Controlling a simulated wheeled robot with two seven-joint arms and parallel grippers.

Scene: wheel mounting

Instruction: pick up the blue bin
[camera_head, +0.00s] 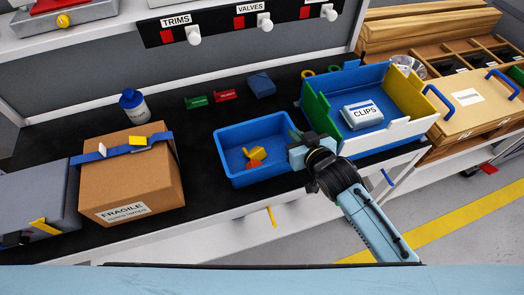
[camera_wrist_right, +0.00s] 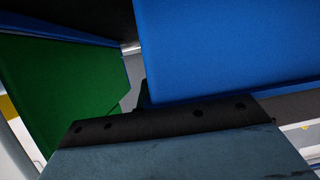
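The blue bin (camera_head: 263,179) stands on the dark worktop in the middle of the head view, upright, with a yellow piece (camera_head: 257,153) and an orange-red piece inside. My right gripper (camera_head: 298,147) is at the bin's right wall, between it and the bigger multicoloured box. In the right wrist view, a blue panel (camera_wrist_right: 230,45) fills the upper right, close to a dark-edged part of the gripper (camera_wrist_right: 165,120). I cannot tell whether the fingers are open or closed, or whether they touch the bin. My left gripper is not in view.
Close on the right stands an open box (camera_head: 375,144) with blue, green, yellow and white walls, holding a CLIPS pack (camera_head: 362,114); its green wall shows in the wrist view (camera_wrist_right: 60,85). A cardboard box (camera_head: 130,178) stands left, a bottle (camera_head: 134,106) behind it.

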